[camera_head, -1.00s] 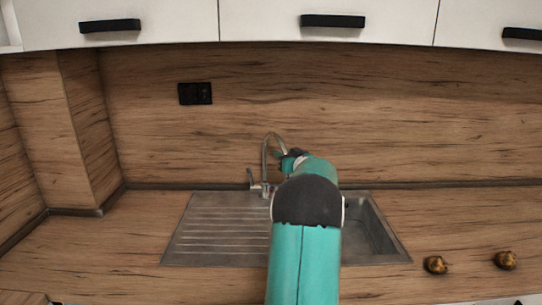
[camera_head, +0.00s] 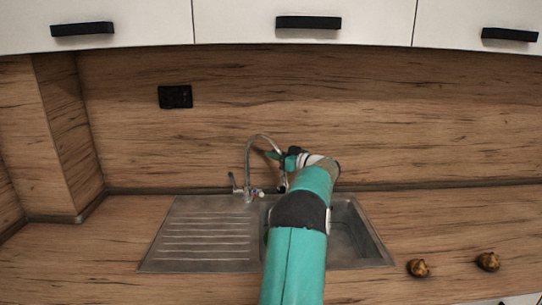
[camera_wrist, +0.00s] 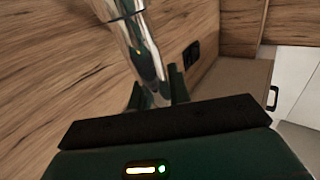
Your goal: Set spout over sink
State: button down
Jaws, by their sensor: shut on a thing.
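The silver tap stands at the back of the sink, with its tall curved spout (camera_head: 262,137) arching to the right in the head view. The spout's tip appears over the back left part of the basin (camera_head: 349,237), though my arm hides part of this. My gripper (camera_head: 284,159) is shut on the spout near its downturned end. In the wrist view the shiny spout (camera_wrist: 140,42) runs down between the two dark fingers of my gripper (camera_wrist: 156,92). The tap's lever (camera_head: 233,183) is left of the spout's base.
The ribbed drainboard (camera_head: 205,235) is left of the basin. Two small brown, round things (camera_head: 418,268) (camera_head: 488,261) lie on the counter at right. A black socket (camera_head: 175,97) is on the wood splashback behind. White cupboards (camera_head: 120,22) hang above. The left counter is clear.

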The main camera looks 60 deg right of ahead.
jog(key=shift+s+d+y, duration=0.1)
jog(key=shift+d+y, duration=0.2)
jog(key=c, duration=1.3)
grip_release()
jog(key=shift+s+a, duration=0.1)
jog(key=s+a, duration=0.2)
jog(key=s, duration=1.1)
jog(key=shift+s+a, duration=0.15)
jog(key=shift+a, duration=0.15)
